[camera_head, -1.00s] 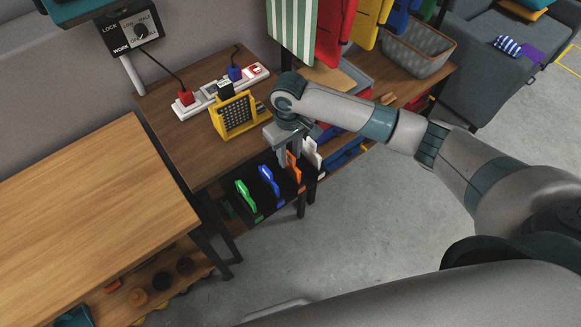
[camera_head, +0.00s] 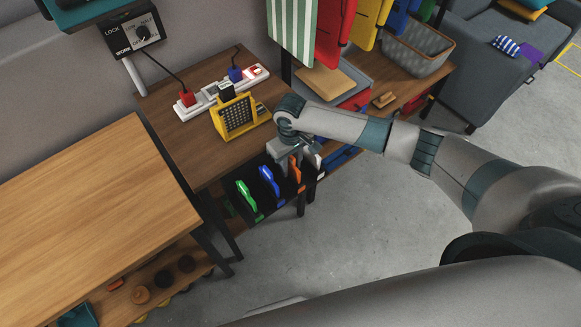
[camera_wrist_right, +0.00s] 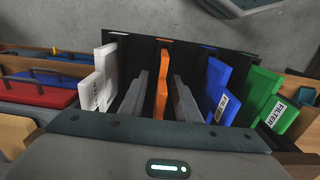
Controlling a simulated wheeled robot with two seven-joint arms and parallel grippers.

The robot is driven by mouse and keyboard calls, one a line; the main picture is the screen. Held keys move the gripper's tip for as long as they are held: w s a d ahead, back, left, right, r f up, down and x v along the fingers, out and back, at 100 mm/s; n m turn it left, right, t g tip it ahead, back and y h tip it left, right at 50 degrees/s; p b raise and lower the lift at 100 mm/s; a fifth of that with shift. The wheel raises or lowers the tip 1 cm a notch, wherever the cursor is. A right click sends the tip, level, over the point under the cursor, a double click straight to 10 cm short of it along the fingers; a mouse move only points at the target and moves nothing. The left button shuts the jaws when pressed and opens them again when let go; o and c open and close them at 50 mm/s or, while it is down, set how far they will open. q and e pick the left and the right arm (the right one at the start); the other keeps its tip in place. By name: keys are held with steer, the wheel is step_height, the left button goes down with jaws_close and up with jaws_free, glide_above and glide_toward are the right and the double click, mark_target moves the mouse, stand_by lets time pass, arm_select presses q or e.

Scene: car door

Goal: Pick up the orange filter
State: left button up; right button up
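The orange filter (camera_head: 296,171) stands upright in a black slotted holder (camera_head: 283,196) in front of the brown table. In the right wrist view the orange filter (camera_wrist_right: 162,88) shows between the two fingers of my right gripper (camera_wrist_right: 161,100). The fingers are apart, one on each side of it, with a gap on both sides. In the head view my right gripper (camera_head: 290,158) is over the holder and partly hides the filter. My left gripper is not in view.
A white filter (camera_wrist_right: 98,82), a blue filter (camera_wrist_right: 222,92) and a green filter (camera_wrist_right: 272,102) stand in the same holder. A yellow-framed device (camera_head: 238,117) and a power strip (camera_head: 222,90) sit on the table behind. The floor in front is clear.

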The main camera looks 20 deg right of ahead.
steer(key=shift+f, duration=0.25)
jaws_close()
steer(key=shift+r, duration=0.15)
step_height(320, 180, up, 18)
steer(key=b, duration=0.3)
stand_by(0.5)
stand_by(0.5)
